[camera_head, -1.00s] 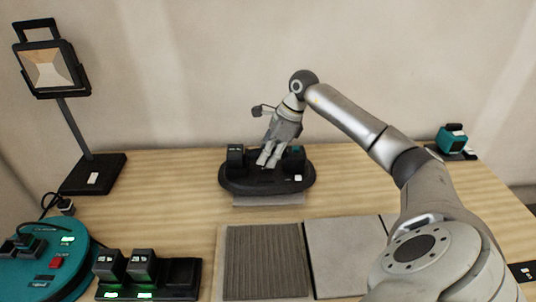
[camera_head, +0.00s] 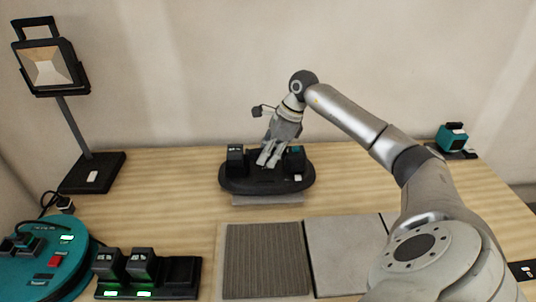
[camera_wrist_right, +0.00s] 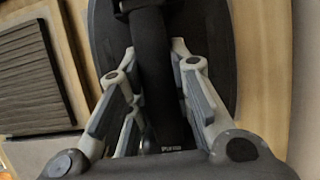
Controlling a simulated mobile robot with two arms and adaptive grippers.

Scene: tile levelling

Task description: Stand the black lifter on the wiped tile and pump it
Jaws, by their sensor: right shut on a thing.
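The black lifter (camera_head: 265,187) has an oval base with a dark block at each end. It stands at the middle back of the table, over a thin light grey slab (camera_head: 268,200) whose front edge shows below it. My right gripper (camera_head: 268,163) reaches down onto it from above and is shut on its black grip bar (camera_wrist_right: 153,75), which runs between the fingers in the wrist view. Nearer lie a ribbed dark grey tile (camera_head: 265,262) and a smooth pale grey tile (camera_head: 345,250), side by side. I cannot tell which one is wiped. My left gripper is out of view.
A work lamp (camera_head: 50,68) stands at the left back. A round teal device (camera_head: 30,265) and a black charger with batteries (camera_head: 180,278) are at the front left. A small teal tool (camera_head: 453,138) is at the back right. Bare wood (camera_head: 150,205) lies left of the lifter.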

